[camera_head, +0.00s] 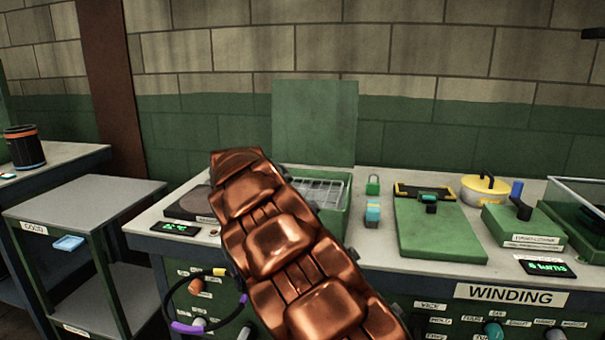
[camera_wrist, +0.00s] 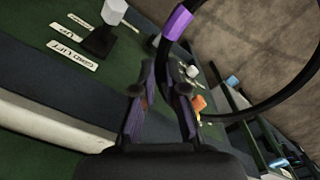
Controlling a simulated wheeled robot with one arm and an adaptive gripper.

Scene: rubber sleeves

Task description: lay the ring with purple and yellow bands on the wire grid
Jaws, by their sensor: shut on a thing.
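The ring with purple and yellow bands (camera_head: 187,327) is a thin black loop. In the head view it hangs in front of the bench's front panel, left of my copper arm. The wrist view shows its purple band (camera_wrist: 177,22) and part of its black loop at the upper right. My gripper (camera_wrist: 160,98) is shut on the ring near the purple band. In the head view my arm hides the gripper. The wire grid (camera_head: 330,187) lies in an open green box on the bench, partly hidden behind my arm.
The green box's lid (camera_head: 315,122) stands upright behind the grid. A small black display (camera_head: 176,228) is at the bench's left front. Knobs and labels cover the front panel.

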